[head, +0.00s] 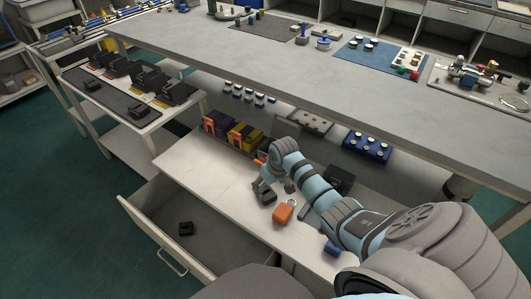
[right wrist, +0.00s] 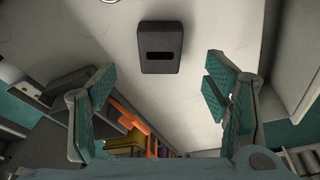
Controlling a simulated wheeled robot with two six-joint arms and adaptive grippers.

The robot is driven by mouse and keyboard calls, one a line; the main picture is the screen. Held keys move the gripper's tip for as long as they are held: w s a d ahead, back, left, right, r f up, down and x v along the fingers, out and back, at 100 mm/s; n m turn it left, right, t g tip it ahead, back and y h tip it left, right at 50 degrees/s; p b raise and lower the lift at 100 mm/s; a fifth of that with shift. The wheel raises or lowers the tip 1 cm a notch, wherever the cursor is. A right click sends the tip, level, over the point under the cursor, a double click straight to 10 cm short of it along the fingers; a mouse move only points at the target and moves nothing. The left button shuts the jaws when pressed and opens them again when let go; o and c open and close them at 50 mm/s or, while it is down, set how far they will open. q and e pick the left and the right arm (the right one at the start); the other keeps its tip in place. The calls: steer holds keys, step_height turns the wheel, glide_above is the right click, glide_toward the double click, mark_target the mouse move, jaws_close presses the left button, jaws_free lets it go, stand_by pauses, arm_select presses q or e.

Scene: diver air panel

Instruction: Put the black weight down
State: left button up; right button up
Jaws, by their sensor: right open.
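A black weight (head: 268,196) rests on the light low shelf (head: 215,180), right by my right gripper (head: 262,183). In the right wrist view this black block (right wrist: 161,45), with a dark slot in its face, lies on the pale surface beyond the fingertips. My right gripper (right wrist: 160,88) is open there, its two teal-padded fingers wide apart, with nothing between them. A second black weight (head: 186,229) lies in the open drawer (head: 215,255). My left gripper is not in view.
An orange block with a ring (head: 284,211) and a blue block (head: 331,248) lie nearby on the low shelf. The tabletop overhangs behind. A side cart (head: 130,95) holds several black items. The shelf's left part is clear.

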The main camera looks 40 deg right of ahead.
mark_target(266, 192)
steer(key=b+x, duration=0.4)
steer(key=x, duration=0.3)
steer(key=shift+w+f, duration=0.1)
steer(key=shift+r, duration=0.2)
jaws_close()
